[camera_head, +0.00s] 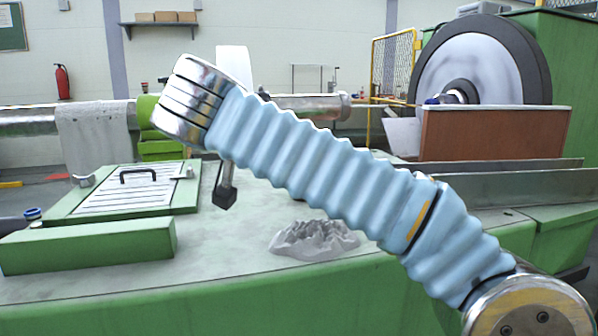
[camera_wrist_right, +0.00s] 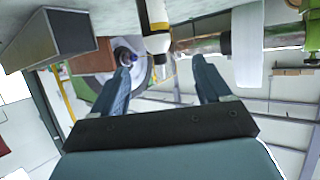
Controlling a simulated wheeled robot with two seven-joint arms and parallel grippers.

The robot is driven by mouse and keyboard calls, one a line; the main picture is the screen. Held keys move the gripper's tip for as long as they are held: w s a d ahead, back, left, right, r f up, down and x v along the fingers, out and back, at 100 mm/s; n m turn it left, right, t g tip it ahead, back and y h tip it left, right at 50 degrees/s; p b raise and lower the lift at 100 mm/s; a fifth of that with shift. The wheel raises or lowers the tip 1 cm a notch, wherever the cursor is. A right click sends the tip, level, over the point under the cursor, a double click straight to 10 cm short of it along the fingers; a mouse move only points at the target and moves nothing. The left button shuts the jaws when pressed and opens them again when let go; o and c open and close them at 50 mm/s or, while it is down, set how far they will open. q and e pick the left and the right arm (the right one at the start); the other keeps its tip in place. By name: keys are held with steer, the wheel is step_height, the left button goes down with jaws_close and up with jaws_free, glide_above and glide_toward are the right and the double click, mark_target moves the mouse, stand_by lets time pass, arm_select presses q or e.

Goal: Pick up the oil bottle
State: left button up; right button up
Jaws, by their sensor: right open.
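The oil bottle (camera_wrist_right: 154,22) shows in the right wrist view, which is upside down. My right gripper (camera_wrist_right: 162,70) is open. Its two fingers are spread, with the bottle in the gap as seen from the wrist. I cannot tell how far the bottle is from the fingertips. In the head view, my blue-sleeved right arm crosses the picture. The bottle and right gripper do not show there. My left gripper is in neither view.
A green machine bed carries a ridged hatch (camera_head: 132,190), a green block (camera_head: 88,246) and a crumpled grey cloth (camera_head: 314,240). A rod with a dark tip (camera_head: 224,196) hangs below my wrist. A brown panel (camera_head: 490,133) and a large wheel (camera_head: 470,62) stand at right.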

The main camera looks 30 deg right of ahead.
steer(key=shift+x, duration=4.9)
steer(key=shift+s, duration=0.15)
steer(key=c, duration=1.2)
steer(key=shift+c, duration=0.2)
